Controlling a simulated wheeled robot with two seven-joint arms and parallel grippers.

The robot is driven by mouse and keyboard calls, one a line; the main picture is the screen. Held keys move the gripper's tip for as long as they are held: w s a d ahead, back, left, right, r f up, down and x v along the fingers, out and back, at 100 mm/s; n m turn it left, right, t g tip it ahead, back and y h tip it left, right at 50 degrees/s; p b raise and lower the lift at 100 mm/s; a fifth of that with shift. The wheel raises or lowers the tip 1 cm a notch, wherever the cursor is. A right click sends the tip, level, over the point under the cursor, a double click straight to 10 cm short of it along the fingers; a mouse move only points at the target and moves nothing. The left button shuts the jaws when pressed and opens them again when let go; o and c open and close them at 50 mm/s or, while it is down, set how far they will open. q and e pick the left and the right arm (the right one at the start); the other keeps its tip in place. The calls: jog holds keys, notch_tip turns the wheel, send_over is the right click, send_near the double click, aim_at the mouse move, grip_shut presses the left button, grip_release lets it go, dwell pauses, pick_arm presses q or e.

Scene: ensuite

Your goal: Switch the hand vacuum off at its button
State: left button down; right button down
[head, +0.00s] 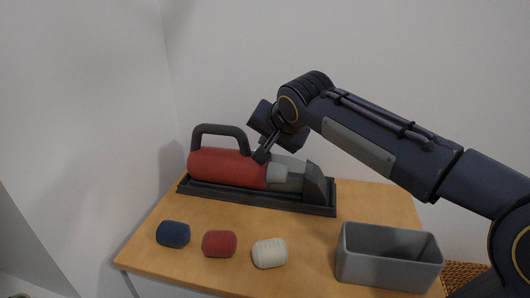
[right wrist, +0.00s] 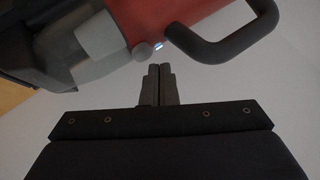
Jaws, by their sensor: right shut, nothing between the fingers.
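The hand vacuum (head: 225,168) has a red body, a black handle and a grey clear front with a dark nozzle. It lies in a black tray-like base (head: 250,198) on the table. In the right wrist view the vacuum's red body (right wrist: 185,12) fills the top. A round grey button (right wrist: 142,51) sits by the handle's front foot, with a small bluish-white lit spot beside it. My right gripper (head: 262,156) is shut and empty, its tips at the vacuum's top in front of the handle. The shut fingertips (right wrist: 159,67) appear close below the button; contact cannot be told.
On the wooden table (head: 190,262), a blue roll (head: 173,234), a red roll (head: 219,243) and a cream roll (head: 269,253) lie in front of the vacuum. A grey open bin (head: 388,270) stands at the front right. Walls rise behind and left.

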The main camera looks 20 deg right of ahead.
jog(key=shift+f, duration=0.4)
jog(key=shift+f+b, duration=0.45)
jog(key=shift+b, duration=0.15)
dwell(0.3)
dwell(0.4)
jog(key=shift+r+p, duration=0.75)
jog(key=shift+r, duration=0.15)
jog(key=shift+r, duration=0.1)
notch_tip(320, 180, up, 5)
jog(key=p, duration=0.4)
